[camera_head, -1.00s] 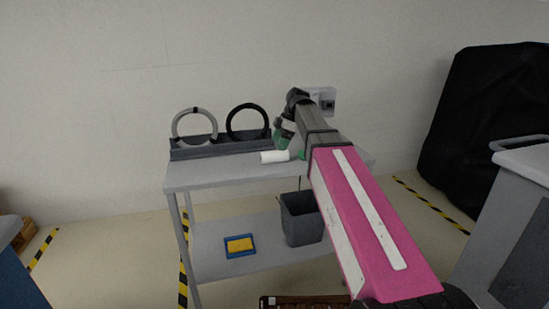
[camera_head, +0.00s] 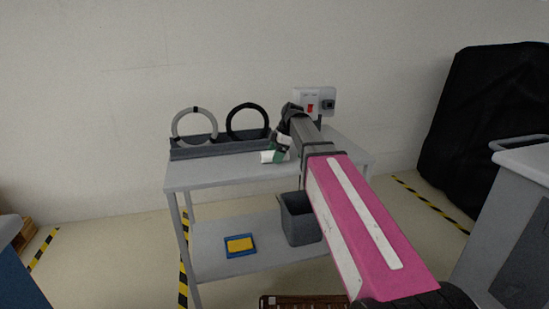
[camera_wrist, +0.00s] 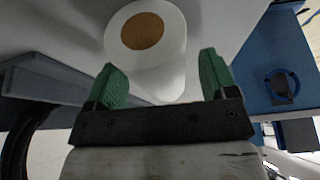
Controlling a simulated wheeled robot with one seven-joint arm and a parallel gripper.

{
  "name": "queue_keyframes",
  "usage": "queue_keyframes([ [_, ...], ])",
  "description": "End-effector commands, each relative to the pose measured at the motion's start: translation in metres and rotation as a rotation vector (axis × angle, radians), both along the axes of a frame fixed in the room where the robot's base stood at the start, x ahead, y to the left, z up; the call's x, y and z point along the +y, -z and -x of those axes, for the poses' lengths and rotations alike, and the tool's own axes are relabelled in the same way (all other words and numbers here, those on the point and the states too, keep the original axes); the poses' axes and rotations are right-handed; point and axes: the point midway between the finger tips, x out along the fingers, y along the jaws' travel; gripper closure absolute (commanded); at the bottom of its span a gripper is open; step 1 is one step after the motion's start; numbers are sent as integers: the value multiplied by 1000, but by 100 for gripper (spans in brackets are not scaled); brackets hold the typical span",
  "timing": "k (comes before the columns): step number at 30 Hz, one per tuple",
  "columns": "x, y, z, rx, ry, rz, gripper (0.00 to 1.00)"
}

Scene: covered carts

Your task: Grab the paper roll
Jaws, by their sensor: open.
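The paper roll (camera_head: 266,157) is white and lies on its side on the cart's grey top. In the wrist view the roll (camera_wrist: 173,70) shows its round end with a brown core, beyond and between the fingers. My gripper (camera_head: 281,152) is at the roll's right end in the head view and hides part of it. In the wrist view my gripper (camera_wrist: 165,80) has its two green fingers spread, one on each side of the roll, with gaps to it. Nothing is held. Whether a finger touches the roll cannot be told.
A grey rack (camera_head: 215,147) holds a grey ring (camera_head: 175,128) and a black ring (camera_head: 229,122) behind the roll. A wall box with a red switch (camera_head: 311,107) is behind my arm. A grey bin (camera_head: 300,222) and a blue tray (camera_head: 228,252) are on the lower shelf.

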Motion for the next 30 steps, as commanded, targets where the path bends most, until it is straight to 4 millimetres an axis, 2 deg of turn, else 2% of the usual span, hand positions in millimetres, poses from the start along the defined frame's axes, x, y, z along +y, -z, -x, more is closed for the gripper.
queue_keyframes([
  [20,0,5,0,0,0,0,22],
  [25,0,5,0,0,0,0,74],
  [26,0,5,0,0,0,0,79],
  [30,0,5,0,0,0,0,79],
])
